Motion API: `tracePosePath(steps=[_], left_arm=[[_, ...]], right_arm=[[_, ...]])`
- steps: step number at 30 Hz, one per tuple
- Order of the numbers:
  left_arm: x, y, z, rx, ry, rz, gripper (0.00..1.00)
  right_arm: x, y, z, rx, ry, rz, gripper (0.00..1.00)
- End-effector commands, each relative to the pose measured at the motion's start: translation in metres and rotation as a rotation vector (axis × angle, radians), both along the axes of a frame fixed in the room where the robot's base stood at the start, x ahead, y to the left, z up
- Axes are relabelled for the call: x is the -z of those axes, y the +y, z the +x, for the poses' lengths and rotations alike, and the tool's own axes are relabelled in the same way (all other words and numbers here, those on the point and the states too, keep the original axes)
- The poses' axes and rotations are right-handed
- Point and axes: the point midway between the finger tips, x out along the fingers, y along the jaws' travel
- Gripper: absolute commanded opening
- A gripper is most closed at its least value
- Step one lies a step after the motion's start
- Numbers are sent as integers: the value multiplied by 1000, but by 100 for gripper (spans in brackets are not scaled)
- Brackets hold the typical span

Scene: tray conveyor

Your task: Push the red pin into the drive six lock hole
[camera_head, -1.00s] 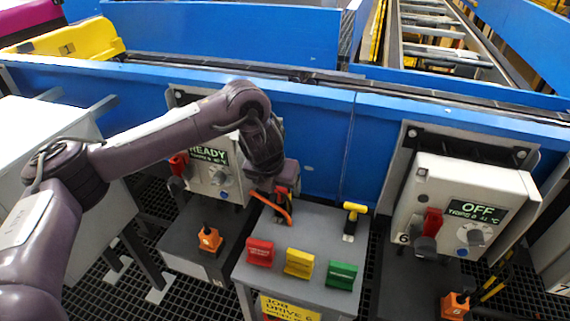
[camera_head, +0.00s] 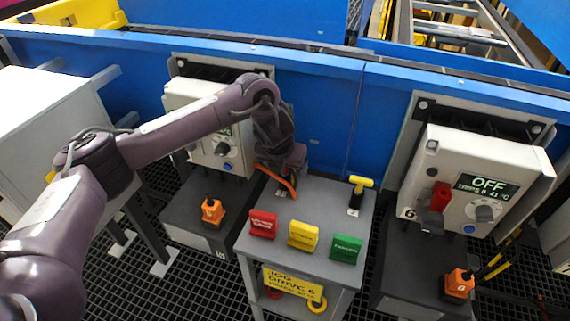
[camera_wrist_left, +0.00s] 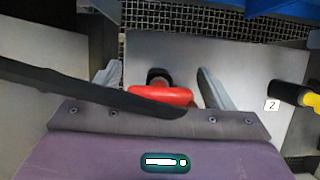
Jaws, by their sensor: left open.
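The red pin (camera_wrist_left: 160,95) shows its red handle and a black part in the left wrist view. It is on the grey stand's top, between the spread fingers of my left gripper (camera_wrist_left: 160,82), which is open with visible gaps either side. The drive six box (camera_head: 470,165), marked 6, is at the right, with an OFF display and a red lever (camera_head: 440,196). I cannot make out its lock hole. My right gripper is not in view.
A yellow-handled pin (camera_head: 361,184) stands at the stand's (camera_head: 325,208) back right, by label 2. Red (camera_head: 263,224), yellow (camera_head: 303,235) and green (camera_head: 346,248) blocks line its front. Orange devices stand left (camera_head: 212,211) and right (camera_head: 459,283). A blue wall (camera_head: 330,115) runs behind.

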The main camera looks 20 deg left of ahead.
Motion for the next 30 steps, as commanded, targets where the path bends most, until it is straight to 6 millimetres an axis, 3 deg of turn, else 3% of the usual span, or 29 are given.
tracePosePath(steps=[2, 13, 30], left_arm=[[0, 0, 0, 0, 0, 0, 76], [0, 0, 0, 0, 0, 0, 29], [-14, 0, 0, 0, -1, -1, 28]], right_arm=[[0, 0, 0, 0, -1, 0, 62], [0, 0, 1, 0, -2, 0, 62], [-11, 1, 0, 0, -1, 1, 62]])
